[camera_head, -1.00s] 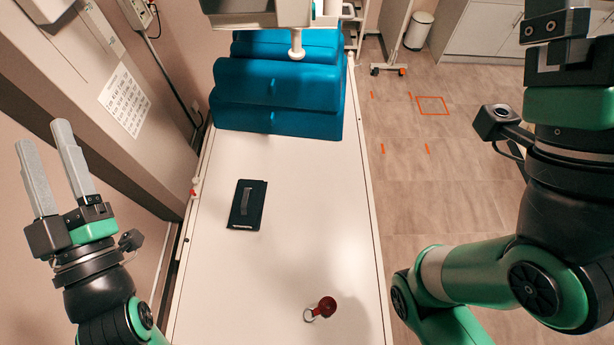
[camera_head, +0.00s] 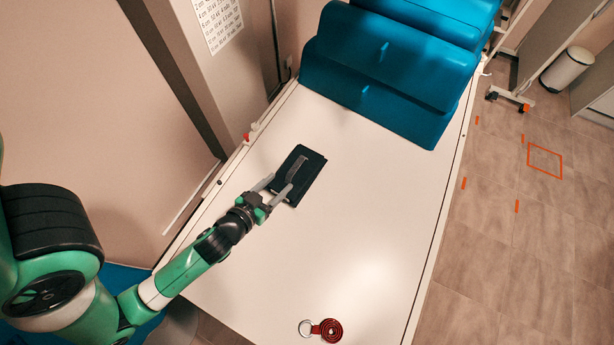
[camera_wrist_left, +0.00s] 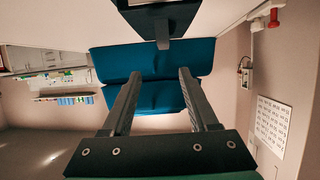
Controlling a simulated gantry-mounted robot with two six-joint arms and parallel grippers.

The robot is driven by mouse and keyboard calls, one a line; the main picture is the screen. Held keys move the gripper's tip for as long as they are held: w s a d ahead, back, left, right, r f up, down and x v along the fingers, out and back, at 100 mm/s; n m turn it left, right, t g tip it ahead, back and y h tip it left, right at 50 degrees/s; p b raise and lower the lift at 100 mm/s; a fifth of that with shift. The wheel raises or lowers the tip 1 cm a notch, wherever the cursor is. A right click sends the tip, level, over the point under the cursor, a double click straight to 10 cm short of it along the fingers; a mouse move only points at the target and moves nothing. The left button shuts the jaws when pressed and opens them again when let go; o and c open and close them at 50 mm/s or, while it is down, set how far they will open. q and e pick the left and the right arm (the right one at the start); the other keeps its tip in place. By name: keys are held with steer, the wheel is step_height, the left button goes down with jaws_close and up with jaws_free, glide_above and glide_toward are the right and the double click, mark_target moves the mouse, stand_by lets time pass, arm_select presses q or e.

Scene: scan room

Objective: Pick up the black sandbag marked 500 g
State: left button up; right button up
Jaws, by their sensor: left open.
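The black sandbag (camera_head: 311,171) lies flat on the white table, near its left edge, with a grey strap (camera_head: 297,166) across its top. No weight marking can be read on it. My left gripper (camera_head: 280,182) is open and empty, its two fingers apart and pointing at the bag's near side in the head view. In the left wrist view the bag (camera_wrist_left: 178,22) shows at the top, beyond the open fingertips (camera_wrist_left: 158,74), with a dark strap end hanging between them. I cannot tell whether the fingers touch the bag. My right gripper is out of view.
The white table (camera_head: 350,230) is mostly clear. Blue cushions (camera_head: 400,75) stand at its far end. A red coiled strap with a metal ring (camera_head: 328,329) lies near the front. A wall column stands at the left, and open floor lies to the right.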

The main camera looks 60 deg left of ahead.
mark_target(297, 165)
arm_select(q)
steer(key=x, duration=0.7)
steer(key=f+x, duration=0.1)
steer(key=x, duration=0.3)
steer(key=shift+s+a+f, duration=0.1)
steer(key=shift+a+f, duration=0.05)
steer(key=shift+a, duration=0.25)
jaws_close()
stand_by(1.1)
